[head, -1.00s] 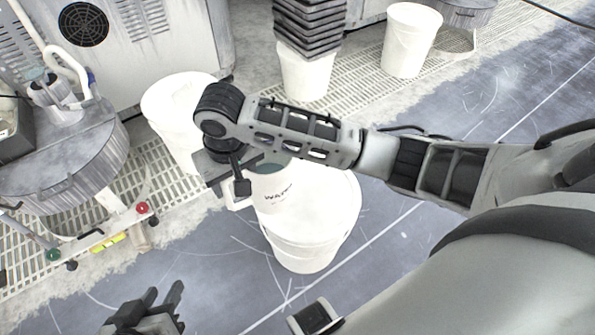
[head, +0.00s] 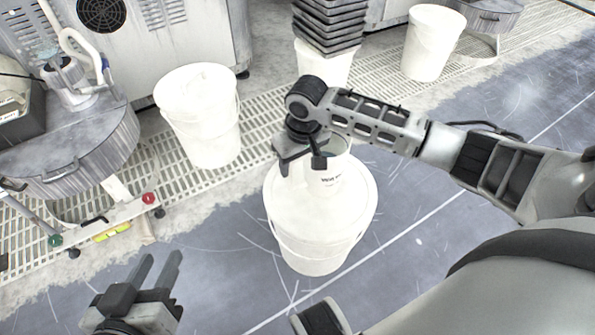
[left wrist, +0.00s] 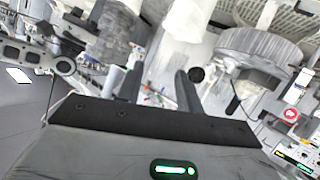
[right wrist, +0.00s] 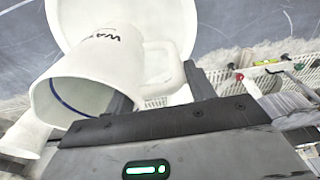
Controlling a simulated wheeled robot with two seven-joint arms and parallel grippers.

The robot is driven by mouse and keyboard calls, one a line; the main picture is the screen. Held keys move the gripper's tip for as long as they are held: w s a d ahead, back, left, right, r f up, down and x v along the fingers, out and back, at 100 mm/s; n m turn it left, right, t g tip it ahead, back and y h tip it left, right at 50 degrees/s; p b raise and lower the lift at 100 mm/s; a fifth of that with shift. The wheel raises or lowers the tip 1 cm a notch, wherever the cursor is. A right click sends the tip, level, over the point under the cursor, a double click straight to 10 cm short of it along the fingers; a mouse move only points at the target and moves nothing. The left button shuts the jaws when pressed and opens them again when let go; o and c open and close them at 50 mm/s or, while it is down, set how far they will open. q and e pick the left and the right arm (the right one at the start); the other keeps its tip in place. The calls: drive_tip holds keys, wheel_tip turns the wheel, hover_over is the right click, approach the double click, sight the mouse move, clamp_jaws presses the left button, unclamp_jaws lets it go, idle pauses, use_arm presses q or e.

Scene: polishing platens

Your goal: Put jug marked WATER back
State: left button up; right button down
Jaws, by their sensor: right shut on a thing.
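The white jug marked WATER (head: 330,177) is above or on the white lidded bucket (head: 318,245) in the middle of the head view; I cannot tell whether it touches the lid. In the right wrist view the jug (right wrist: 95,75) shows its open mouth, dark lettering and a handle on its right side. My right gripper (head: 305,160) is shut on the jug, by the handle side; its fingers (right wrist: 160,88) show beside the handle. My left gripper (head: 155,275) is open and empty at the lower left of the head view, over the floor.
Another white lidded bucket (head: 205,120) stands on the floor grating behind left. A polishing machine (head: 75,150) with a round platen is at the left. Stacked dark trays (head: 328,25) and an open white bin (head: 433,45) stand at the back. The blue-grey floor in front is clear.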

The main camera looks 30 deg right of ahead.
use_arm(q)
drive_tip(key=shift+s+d+r+t+h, duration=0.15)
drive_tip(key=shift+s+r+t+h, duration=0.15)
drive_tip(key=shift+r, duration=0.3)
use_arm(e)
wheel_tip(320, 180, down, 2)
drive_tip(key=shift+a+f, duration=0.15)
drive_tip(key=shift+f, duration=0.1)
drive_tip(key=shift+f, duration=0.1)
drive_tip(key=c, duration=0.5)
unclamp_jaws()
drive_tip(key=shift+f, duration=0.1)
use_arm(q)
drive_tip(key=shift+f, duration=0.15)
